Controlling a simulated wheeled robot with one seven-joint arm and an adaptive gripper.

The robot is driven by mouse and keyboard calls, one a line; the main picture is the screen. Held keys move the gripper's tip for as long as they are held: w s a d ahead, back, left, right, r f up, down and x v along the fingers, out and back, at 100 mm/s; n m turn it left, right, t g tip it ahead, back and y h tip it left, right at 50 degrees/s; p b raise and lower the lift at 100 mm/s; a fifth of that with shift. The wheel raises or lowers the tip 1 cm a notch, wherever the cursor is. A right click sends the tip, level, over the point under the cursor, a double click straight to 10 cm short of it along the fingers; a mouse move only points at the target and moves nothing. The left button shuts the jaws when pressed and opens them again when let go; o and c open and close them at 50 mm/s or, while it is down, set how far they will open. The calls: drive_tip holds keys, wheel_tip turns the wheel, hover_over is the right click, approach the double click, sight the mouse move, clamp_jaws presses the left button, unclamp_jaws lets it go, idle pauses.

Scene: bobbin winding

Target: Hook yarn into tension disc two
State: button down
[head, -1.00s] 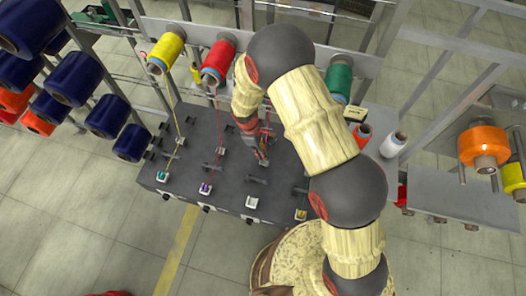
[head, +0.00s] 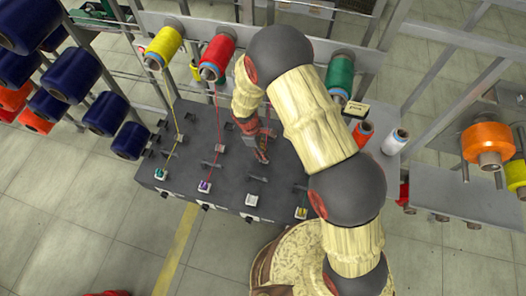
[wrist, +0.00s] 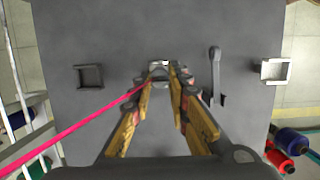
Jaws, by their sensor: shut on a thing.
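My gripper (head: 262,157) is low over the dark machine top (head: 235,170), right of the second winding position. In the wrist view its two fingers (wrist: 162,72) come together at a small part on the machine, whose light edge just shows beyond the tips. A red yarn (wrist: 85,118) runs from the lower left to the fingertips, which are shut on it. In the head view a red yarn (head: 217,110) leads from the red spool (head: 218,52) down to the purple bobbin (head: 204,187). The fingers largely hide the part under them; I cannot tell if it is a tension disc.
A square bracket (wrist: 90,76), a lever (wrist: 217,75) and a white square holder (wrist: 275,72) stand around the fingers. A yellow spool (head: 163,45) and a green spool (head: 340,75) flank the red one. Blue spools (head: 72,78) hang at the left.

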drive_tip(key=shift+f, duration=0.45)
drive_tip(key=shift+s+a+r, duration=0.1)
drive_tip(key=shift+s+a, duration=0.2)
drive_tip(key=shift+s, duration=0.5)
drive_tip(key=shift+s+a+r, duration=0.1)
drive_tip(key=shift+s+a, duration=0.15)
drive_tip(key=shift+s, duration=0.5)
drive_tip(key=shift+s+a, duration=0.3)
drive_tip(key=shift+s, duration=0.5)
drive_tip(key=shift+s+a+r+p, duration=0.1)
drive_tip(key=shift+s+r+p, duration=0.15)
drive_tip(key=shift+r+p, duration=0.7)
drive_tip(key=shift+s+a+r+p, duration=0.15)
drive_tip(key=shift+r+p, duration=0.25)
drive_tip(key=shift+r, duration=1)
drive_tip(key=shift+d, duration=0.1)
